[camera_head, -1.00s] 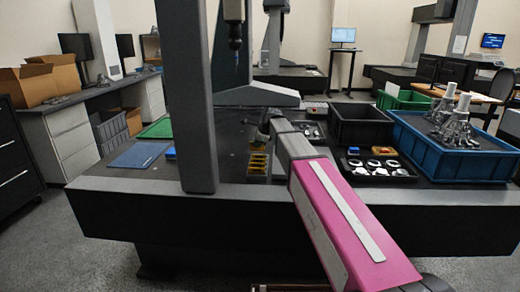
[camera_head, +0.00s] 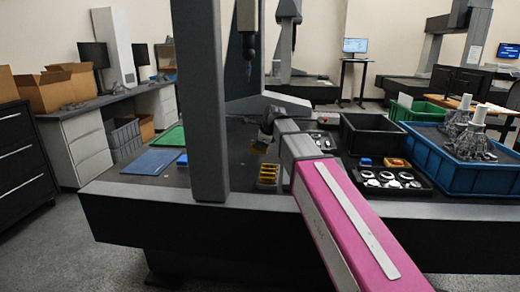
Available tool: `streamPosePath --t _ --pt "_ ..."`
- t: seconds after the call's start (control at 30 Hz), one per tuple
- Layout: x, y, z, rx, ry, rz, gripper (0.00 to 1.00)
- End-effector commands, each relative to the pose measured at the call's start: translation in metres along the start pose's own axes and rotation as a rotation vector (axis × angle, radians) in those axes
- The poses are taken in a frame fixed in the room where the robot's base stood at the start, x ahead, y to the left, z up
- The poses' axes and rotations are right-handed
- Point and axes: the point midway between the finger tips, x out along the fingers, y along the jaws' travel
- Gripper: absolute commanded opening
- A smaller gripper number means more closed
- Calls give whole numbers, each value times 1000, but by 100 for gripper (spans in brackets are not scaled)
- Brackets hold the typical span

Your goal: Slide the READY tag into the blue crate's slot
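The blue crate (camera_head: 480,182) stands at the right end of the dark table, with grey metal parts standing in it. Its slot cannot be made out. My gripper (camera_head: 262,141) is over the table left of the crate, at the end of my pink and grey arm. A small yellow tag (camera_head: 259,147) is at its fingertips, tilted and above the table. The gripper appears shut on it, though the fingers are small and partly hidden. The tag's wording cannot be read. Below it, a rack (camera_head: 267,176) with several yellow pieces stands on the table.
A black bin (camera_head: 372,136) and a black tray (camera_head: 395,188) of round parts lie between my arm and the crate. A grey gantry column (camera_head: 203,110) rises left of my gripper. A blue mat (camera_head: 152,162) lies farther left. A green crate (camera_head: 418,113) is behind.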

Motion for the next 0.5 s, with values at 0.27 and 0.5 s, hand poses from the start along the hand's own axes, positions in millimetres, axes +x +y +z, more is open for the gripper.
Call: streamPosePath --t 0.27,0.5 --pt "-13 -6 6 -1 0 -2 0" --pt "-22 -9 9 0 0 0 0"
